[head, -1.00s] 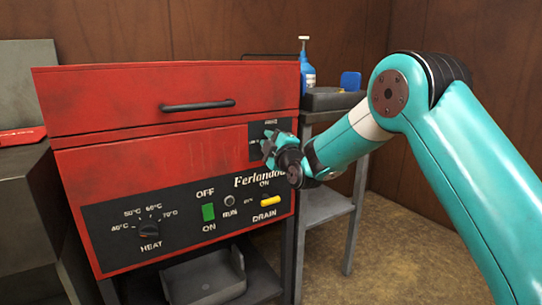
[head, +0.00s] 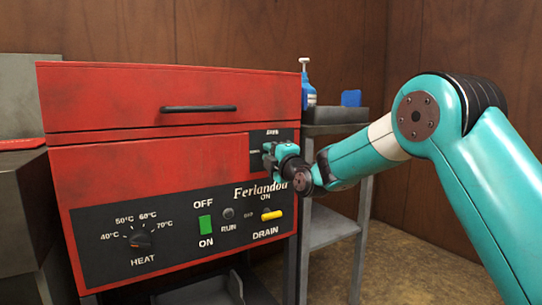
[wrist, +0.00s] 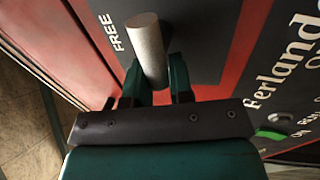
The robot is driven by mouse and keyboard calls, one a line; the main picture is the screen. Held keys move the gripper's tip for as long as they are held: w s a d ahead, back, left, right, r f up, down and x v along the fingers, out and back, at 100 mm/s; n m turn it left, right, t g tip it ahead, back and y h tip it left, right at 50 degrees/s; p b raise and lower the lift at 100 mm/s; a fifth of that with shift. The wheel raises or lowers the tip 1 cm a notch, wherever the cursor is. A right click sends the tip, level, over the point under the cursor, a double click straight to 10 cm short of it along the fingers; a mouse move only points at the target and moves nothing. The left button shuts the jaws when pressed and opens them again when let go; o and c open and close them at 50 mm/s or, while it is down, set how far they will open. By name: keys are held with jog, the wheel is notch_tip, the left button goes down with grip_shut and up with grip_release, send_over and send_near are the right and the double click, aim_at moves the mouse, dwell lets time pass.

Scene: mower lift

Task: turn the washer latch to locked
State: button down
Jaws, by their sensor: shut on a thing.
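The red parts washer (head: 150,165) stands ahead with its lid down. Its latch sits on a small dark plate (head: 285,136) at the upper right of the front, mostly hidden by my gripper in the head view. In the wrist view the latch handle (wrist: 147,48) is a pale grey bar, with the word FREE printed beside its outer end. My gripper (wrist: 160,85) is shut on this handle, one teal finger on each side. In the head view my gripper (head: 268,160) is at the plate.
The front panel has a HEAT knob (head: 140,239), a green switch (head: 205,225) and a yellow DRAIN lever (head: 272,215) below my gripper. A grey side stand (head: 335,232) with a blue bottle (head: 308,88) is at the right. Open floor lies beyond it.

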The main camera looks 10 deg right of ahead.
jog(key=shift+w+d, duration=0.1)
jog(key=shift+d, duration=0.2)
jog(key=c, duration=1)
grip_release()
jog(key=shift+c, duration=0.2)
jog(key=shift+a, duration=0.15)
jog(key=b+v, duration=0.4)
jog(key=v, duration=1.3)
jog(key=shift+s, duration=0.2)
jog(key=shift+f, duration=0.1)
